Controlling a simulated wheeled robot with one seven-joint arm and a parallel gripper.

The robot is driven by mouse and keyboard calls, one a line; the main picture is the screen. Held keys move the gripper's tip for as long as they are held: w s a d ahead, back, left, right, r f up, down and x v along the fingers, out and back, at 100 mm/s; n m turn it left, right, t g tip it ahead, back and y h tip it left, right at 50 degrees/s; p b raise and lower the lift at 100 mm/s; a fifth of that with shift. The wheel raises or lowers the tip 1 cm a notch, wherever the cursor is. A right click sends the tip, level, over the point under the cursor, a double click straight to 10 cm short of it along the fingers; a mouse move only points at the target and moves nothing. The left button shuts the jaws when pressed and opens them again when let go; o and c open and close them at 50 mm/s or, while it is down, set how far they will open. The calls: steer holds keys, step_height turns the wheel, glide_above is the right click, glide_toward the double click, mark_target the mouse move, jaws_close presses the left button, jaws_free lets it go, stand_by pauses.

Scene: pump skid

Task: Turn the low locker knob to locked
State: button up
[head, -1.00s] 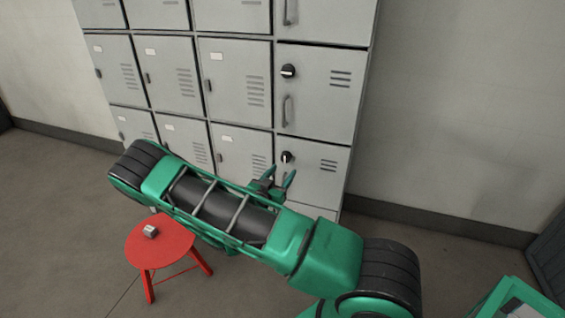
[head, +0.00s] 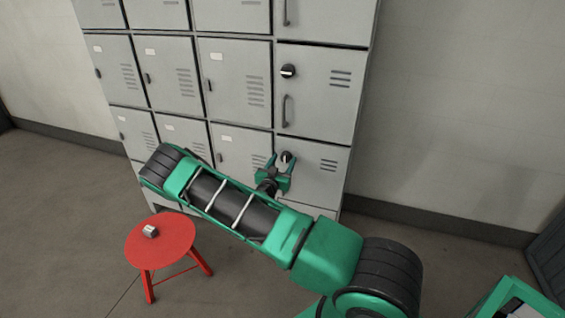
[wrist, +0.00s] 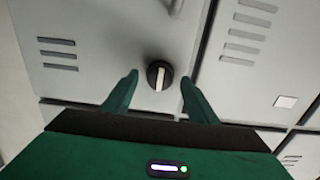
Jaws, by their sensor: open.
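The low locker knob (wrist: 159,75) is a round black dial with a pale bar grip, on the lower right locker door (head: 318,176). In the wrist view the bar stands close to vertical. In the head view the knob (head: 286,156) shows between my fingertips. My gripper (wrist: 158,88) is open, with one green finger on each side of the knob and a gap at both sides. Whether the fingertips reach the knob's depth, I cannot tell. My gripper also shows in the head view (head: 281,162).
A similar upper knob (head: 288,71) and a handle (head: 286,111) are on the door above. A red stool (head: 160,243) with a small metal object (head: 150,231) stands at the left. A green-edged container (head: 510,297) is at the lower right.

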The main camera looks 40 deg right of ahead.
steer(key=shift+w+d, duration=0.25)
steer(key=shift+d, duration=0.05)
steer(key=shift+c, duration=0.4)
steer(key=c, duration=0.9)
steer(key=shift+c, duration=0.2)
